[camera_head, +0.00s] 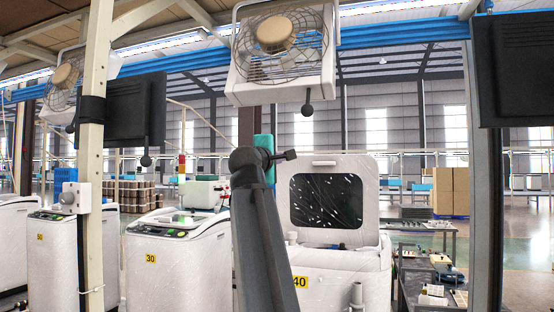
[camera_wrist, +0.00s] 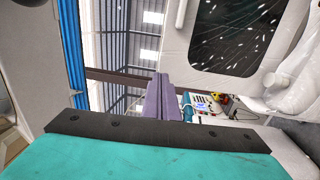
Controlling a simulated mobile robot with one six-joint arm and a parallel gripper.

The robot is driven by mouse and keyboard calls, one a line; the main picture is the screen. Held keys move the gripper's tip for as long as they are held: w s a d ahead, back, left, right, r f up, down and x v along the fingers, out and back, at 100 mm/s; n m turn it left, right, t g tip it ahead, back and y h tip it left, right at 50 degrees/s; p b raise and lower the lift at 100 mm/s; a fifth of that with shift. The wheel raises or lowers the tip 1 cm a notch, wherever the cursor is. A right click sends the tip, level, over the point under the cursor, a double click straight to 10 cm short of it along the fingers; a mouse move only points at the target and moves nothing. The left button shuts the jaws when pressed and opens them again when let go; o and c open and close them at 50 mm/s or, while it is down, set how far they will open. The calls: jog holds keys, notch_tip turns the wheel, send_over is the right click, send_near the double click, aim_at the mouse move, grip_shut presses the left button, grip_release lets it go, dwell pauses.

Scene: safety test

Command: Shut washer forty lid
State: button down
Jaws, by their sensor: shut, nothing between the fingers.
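Washer forty (camera_head: 345,270) is the white machine right of centre, with a yellow "40" label (camera_head: 299,282) partly behind my arm. Its lid (camera_head: 371,178) stands open and upright, with a dark speckled window. The lid also shows at the upper right of the wrist view (camera_wrist: 180,52), tilted in the picture. My gripper (camera_head: 291,155) is raised at the lid's upper left in the head view. In the wrist view its fingers (camera_wrist: 160,92) are together and empty, left of the lid window. Contact with the lid cannot be told.
Washer thirty (camera_head: 150,275) stands to the left with its lid down. A fan (camera_head: 283,55) hangs overhead with a dark knob below it. A post (camera_head: 92,150) stands left and a dark monitor (camera_head: 515,70) hangs right. A table with small items (camera_head: 425,300) stands right of washer forty.

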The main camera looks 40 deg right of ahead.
jog(key=f+p+x, duration=0.1)
jog(key=p+x, duration=0.2)
jog(key=x, duration=0.7)
jog(key=shift+r, duration=0.5)
jog(key=shift+w, duration=0.1)
jog(key=shift+d+r, duration=0.1)
